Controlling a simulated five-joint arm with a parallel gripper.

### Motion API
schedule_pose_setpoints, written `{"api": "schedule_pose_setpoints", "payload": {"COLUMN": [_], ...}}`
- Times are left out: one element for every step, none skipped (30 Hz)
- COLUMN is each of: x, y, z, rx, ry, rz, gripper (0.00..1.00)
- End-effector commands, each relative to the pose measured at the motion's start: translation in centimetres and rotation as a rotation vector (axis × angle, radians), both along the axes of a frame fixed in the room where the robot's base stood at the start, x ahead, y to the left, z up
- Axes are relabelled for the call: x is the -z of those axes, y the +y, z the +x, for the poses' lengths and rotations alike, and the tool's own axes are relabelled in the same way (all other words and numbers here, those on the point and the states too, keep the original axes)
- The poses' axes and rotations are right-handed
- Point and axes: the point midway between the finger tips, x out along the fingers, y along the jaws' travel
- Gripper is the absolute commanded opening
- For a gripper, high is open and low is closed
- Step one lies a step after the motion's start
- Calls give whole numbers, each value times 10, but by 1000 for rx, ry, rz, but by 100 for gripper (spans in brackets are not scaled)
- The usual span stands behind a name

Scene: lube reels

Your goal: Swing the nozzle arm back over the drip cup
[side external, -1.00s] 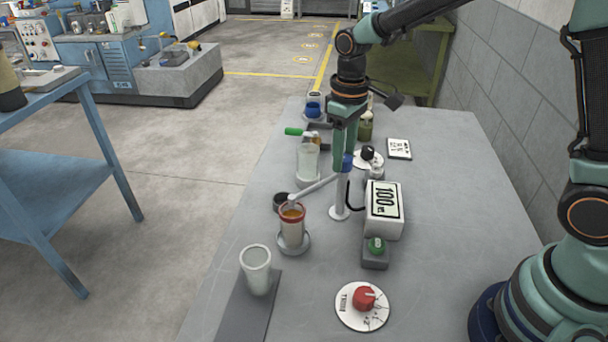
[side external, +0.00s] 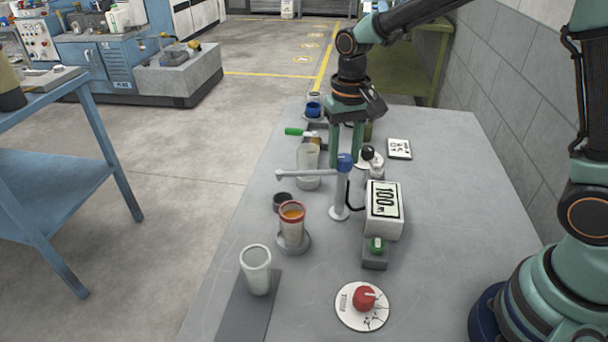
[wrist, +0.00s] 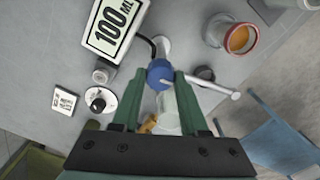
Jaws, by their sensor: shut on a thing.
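The nozzle arm is a pale horizontal tube (side external: 308,173) on a grey post with a blue knob (side external: 345,160) on top. It points left in the side view, and its tip shows just behind and above the small dark drip cup (side external: 282,202). I cannot tell if the tip is exactly over the cup. My gripper (side external: 345,163) is upright, with its green fingers shut on the blue knob. In the wrist view the knob (wrist: 160,74) sits between the fingertips, and the tube (wrist: 210,84) runs right past the drip cup (wrist: 205,73).
A clear cup with orange fluid (side external: 292,222) stands on a round base in front of the drip cup. A 100 ml display box (side external: 384,210), green button (side external: 376,246), red dial (side external: 364,298) and empty cup (side external: 256,270) are nearer. A clear bottle (side external: 308,160) stands behind the tube.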

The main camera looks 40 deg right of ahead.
Motion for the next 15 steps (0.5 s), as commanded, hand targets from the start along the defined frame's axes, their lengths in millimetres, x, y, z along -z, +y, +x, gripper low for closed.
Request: {"api": "schedule_pose_setpoints", "payload": {"x": [-2,-2,-2,-2,-2,-2,-2,-2,-2,-2,-2,-2,-2,-2,-2], "y": [0,0,0,0,0,0,0,0,0,0,0,0,0,0,0], "z": [1,1,1,1,1,1,1,1,1,1,1,1,1,1,1], "rx": [31,51,75,92,108,127,141,153,168,178,185,196,203,208,213], "ry": [-4,-4,-4,-4,-4,-4,-4,-4,-4,-4,-4,-4,-4,-4,-4], "rz": [1,1,1,1,1,1,1,1,1,1,1,1,1,1,1], "gripper": [0,0,0,0,0,0,0,0,0,0,0,0,0,0,0]}}
